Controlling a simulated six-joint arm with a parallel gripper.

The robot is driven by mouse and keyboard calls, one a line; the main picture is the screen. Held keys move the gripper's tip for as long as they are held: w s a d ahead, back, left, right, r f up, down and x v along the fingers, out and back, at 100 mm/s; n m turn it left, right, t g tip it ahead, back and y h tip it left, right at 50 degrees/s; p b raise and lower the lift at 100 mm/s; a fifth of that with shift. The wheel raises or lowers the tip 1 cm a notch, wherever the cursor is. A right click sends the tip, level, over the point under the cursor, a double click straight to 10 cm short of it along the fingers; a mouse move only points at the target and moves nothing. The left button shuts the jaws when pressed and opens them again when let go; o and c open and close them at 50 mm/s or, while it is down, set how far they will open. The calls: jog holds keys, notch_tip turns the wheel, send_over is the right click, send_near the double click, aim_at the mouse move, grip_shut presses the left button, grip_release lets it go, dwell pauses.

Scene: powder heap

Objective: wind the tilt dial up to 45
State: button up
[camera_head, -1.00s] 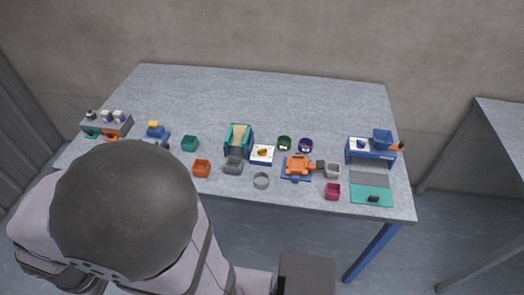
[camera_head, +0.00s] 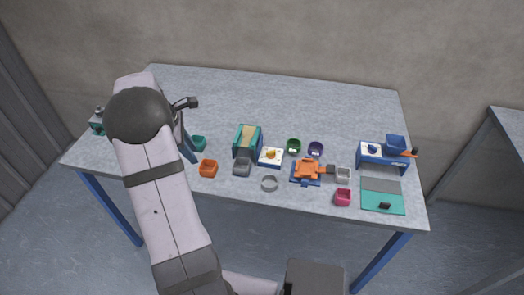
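A white square plate with an orange-yellow knob (camera_head: 270,156) lies near the middle of the table, beside a teal chute (camera_head: 246,139) with tan material in it. It looks like the dial, but its marks and setting are too small to read. My arm reaches over the left part of the table, well to the left of this plate. My gripper's fingers are hidden behind the arm's dark rounded joint, so I cannot see what they hold.
A grey scoop-like box (camera_head: 242,168) stands in front of the chute. Green (camera_head: 294,145) and purple (camera_head: 315,149) cups stand right of the plate. An orange device (camera_head: 307,170) and a blue-white stand (camera_head: 384,155) are farther right. The table's back is clear.

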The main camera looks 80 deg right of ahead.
jog(key=s+d+f+g, duration=0.1)
jog(key=s+d+f, duration=0.1)
jog(key=s+d, duration=0.85)
jog(key=n+g, duration=0.1)
send_near(270, 152)
jog(key=shift+p+x, duration=0.95)
jog(key=shift+x, duration=2.95)
jog(key=shift+d+r, duration=0.1)
grip_shut()
